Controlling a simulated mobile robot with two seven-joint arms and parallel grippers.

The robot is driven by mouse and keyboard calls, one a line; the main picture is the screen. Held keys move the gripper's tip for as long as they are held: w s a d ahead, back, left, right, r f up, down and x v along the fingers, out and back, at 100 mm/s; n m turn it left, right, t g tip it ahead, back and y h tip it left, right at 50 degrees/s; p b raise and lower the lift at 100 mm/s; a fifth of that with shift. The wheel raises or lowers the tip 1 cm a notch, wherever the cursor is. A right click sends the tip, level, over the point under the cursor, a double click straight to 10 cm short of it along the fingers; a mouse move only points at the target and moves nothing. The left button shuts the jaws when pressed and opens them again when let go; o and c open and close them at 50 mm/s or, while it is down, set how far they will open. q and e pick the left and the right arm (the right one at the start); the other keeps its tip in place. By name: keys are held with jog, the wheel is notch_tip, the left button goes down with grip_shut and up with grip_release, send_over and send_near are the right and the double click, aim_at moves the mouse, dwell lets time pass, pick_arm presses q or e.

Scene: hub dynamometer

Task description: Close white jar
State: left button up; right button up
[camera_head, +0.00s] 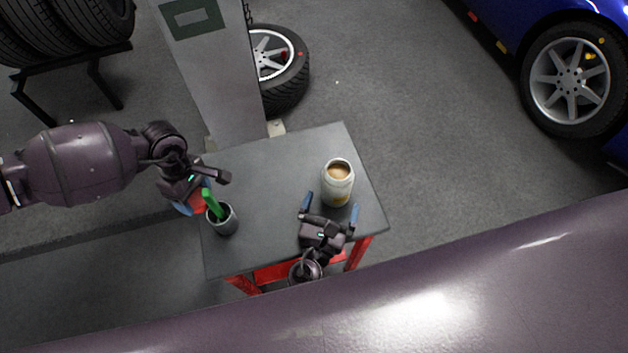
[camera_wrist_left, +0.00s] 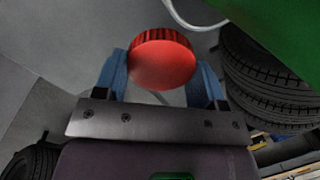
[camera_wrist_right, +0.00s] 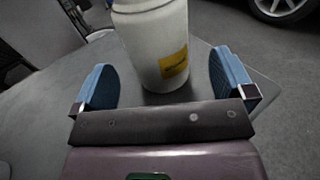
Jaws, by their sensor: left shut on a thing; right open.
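The white jar (camera_head: 338,184) stands upright and open on the right part of the table, with a tan content showing at its mouth and a yellow label. It also shows in the right wrist view (camera_wrist_right: 156,45). My right gripper (camera_head: 330,205) is open, its blue fingers on either side of the space just in front of the jar, apart from it. My left gripper (camera_wrist_left: 163,75) is shut on a red ribbed lid (camera_wrist_left: 163,58). In the head view the lid (camera_head: 198,204) is partly hidden, at the table's left edge near the grey cup.
A grey cup (camera_head: 222,222) with a green-handled thing (camera_head: 211,203) stands on the left of the grey table (camera_head: 265,185). A grey post (camera_head: 215,75) and a wheel (camera_head: 283,65) stand behind the table. The tabletop between cup and jar is clear.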

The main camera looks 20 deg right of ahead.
aim_at(336, 184)
jog(key=shift+w+d, duration=0.1)
jog(key=shift+w, duration=0.15)
jog(key=shift+x, duration=2.65)
jog(key=shift+r, duration=0.15)
jog(key=c, duration=1.2)
